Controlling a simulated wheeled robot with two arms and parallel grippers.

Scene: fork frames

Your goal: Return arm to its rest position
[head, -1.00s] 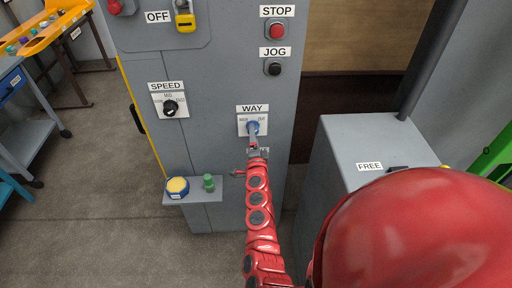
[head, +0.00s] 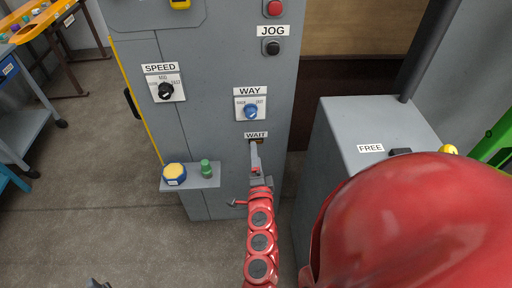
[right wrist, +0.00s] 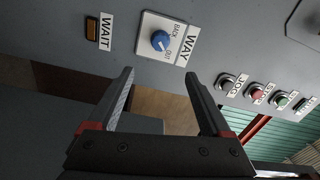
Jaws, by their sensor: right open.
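My right gripper (head: 254,152) is in front of the grey cabinet, just below the blue WAY knob (head: 251,111) in the head view. In the right wrist view my right gripper (right wrist: 160,76) has its two fingers wide apart with nothing between them. The blue WAY knob (right wrist: 160,41) lies beyond the fingertips, clear of them. My right arm reaches up from the bottom of the head view. My left gripper cannot be made out; a small grey tip at the bottom left edge is too cut off to identify.
The cabinet ledge (head: 208,182) left of my right arm carries a yellow-topped blue button (head: 174,173) and a green piece (head: 206,168). A grey box (head: 345,124) labelled FREE stands to the right. The SPEED knob (head: 166,91) is at upper left. Open floor lies left.

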